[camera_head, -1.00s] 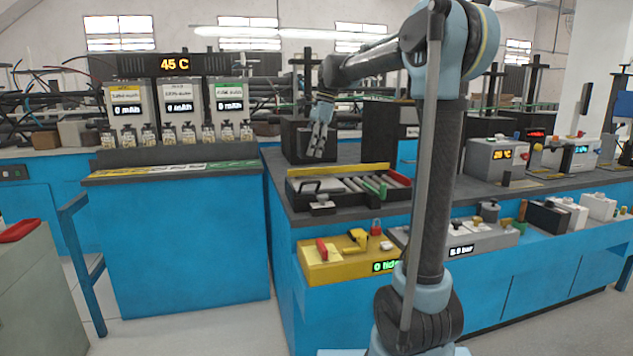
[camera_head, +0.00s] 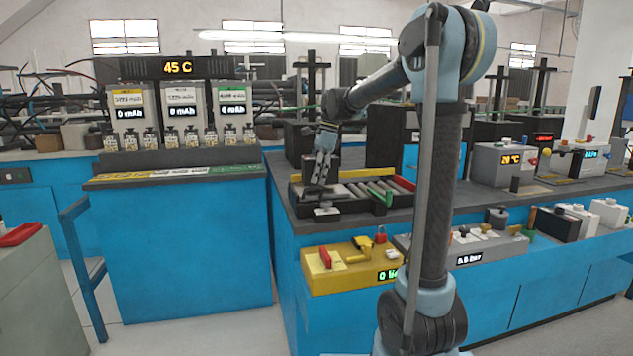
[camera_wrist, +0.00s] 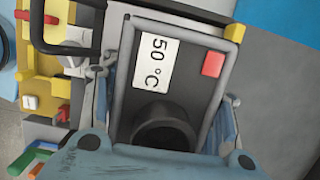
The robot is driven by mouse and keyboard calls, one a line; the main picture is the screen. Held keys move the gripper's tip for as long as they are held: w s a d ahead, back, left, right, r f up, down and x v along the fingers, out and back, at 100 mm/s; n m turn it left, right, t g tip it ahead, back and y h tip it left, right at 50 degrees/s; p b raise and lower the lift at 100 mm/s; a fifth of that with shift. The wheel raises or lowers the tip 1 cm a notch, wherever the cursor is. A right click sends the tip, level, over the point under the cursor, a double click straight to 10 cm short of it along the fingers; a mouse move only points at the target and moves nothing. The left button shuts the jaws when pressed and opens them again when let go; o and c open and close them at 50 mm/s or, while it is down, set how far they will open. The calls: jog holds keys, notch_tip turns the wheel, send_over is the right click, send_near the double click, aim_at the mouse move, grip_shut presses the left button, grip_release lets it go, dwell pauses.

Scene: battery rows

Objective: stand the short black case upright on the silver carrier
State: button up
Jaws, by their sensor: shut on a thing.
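My gripper (camera_head: 320,178) points down over the front left part of the roller tray. In the wrist view its fingers flank a dark case (camera_wrist: 196,88) with a grey rim, a white "50 °C" label, a red square and a round black part; I take this as the short black case, and my gripper is shut on it. In the head view the case is too small and dark to outline clearly. A small silver plate (camera_head: 326,212), apparently the silver carrier, shows just below my gripper at the tray's front edge. Contact between case and plate cannot be told.
The roller tray (camera_head: 352,203) has a yellow back rail. A yellow box (camera_head: 318,277) with a red lever and a grey box (camera_head: 486,247) are in front, lower down. A black box (camera_head: 297,138) stands behind. The battery bench (camera_head: 180,240) is to the left across a gap.

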jog(key=shift+f, duration=0.9)
jog(key=o, duration=1.3)
jog(key=v, duration=1.2)
jog(key=shift+s, duration=0.2)
